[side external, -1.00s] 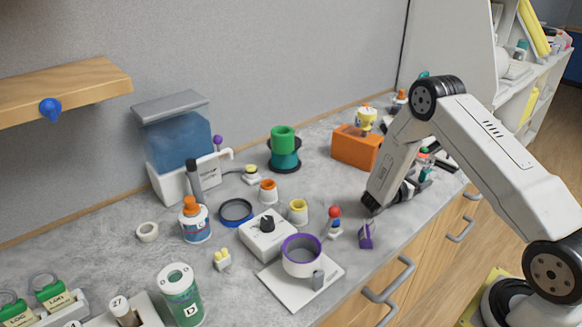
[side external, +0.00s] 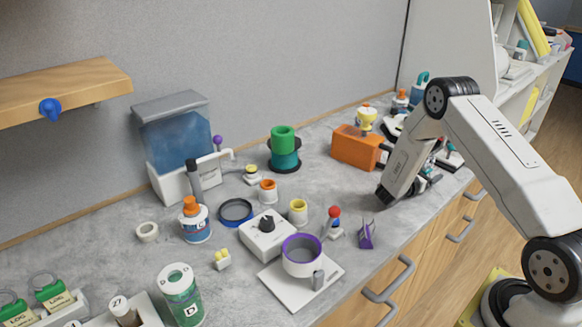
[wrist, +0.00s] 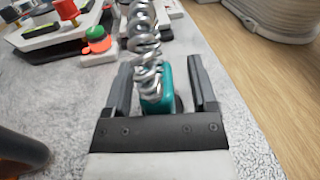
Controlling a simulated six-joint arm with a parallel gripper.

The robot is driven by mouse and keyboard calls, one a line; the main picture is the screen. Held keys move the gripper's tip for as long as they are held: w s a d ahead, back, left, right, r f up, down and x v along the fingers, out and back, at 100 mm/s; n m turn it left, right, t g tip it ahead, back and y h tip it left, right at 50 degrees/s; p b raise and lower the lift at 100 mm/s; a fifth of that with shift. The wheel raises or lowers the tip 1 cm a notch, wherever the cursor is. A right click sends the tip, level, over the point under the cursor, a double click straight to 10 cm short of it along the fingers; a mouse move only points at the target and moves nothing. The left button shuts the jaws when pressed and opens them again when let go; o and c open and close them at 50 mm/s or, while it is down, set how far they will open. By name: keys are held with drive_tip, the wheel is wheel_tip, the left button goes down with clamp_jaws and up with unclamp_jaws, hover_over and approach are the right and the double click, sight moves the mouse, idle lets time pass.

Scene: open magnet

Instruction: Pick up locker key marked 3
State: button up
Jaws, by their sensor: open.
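My gripper (wrist: 163,88) is open. In the wrist view a teal piece (wrist: 156,90) with a silver coil (wrist: 146,40) shows between its two dark fingers; it could be the locker key, but no number 3 is readable. I cannot tell whether the fingers are around it or still above it; I see no contact. In the side view my gripper (side external: 386,194) is low over the counter, near its front edge, and my arm hides what lies behind it.
A purple clip-like piece (side external: 366,236) and a red-topped figure (side external: 335,218) stand left of my gripper. An orange box (side external: 352,148) is behind it. In the wrist view, a green-and-red button piece (wrist: 97,42) lies at upper left. Wooden floor (wrist: 275,80) shows beyond the counter.

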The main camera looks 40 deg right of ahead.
clamp_jaws()
drive_tip(key=shift+r, duration=0.7)
drive_tip(key=s+a+r, duration=0.8)
drive_tip(key=s+r, duration=0.3)
drive_tip(key=shift+a+r, duration=0.3)
idle(1.0)
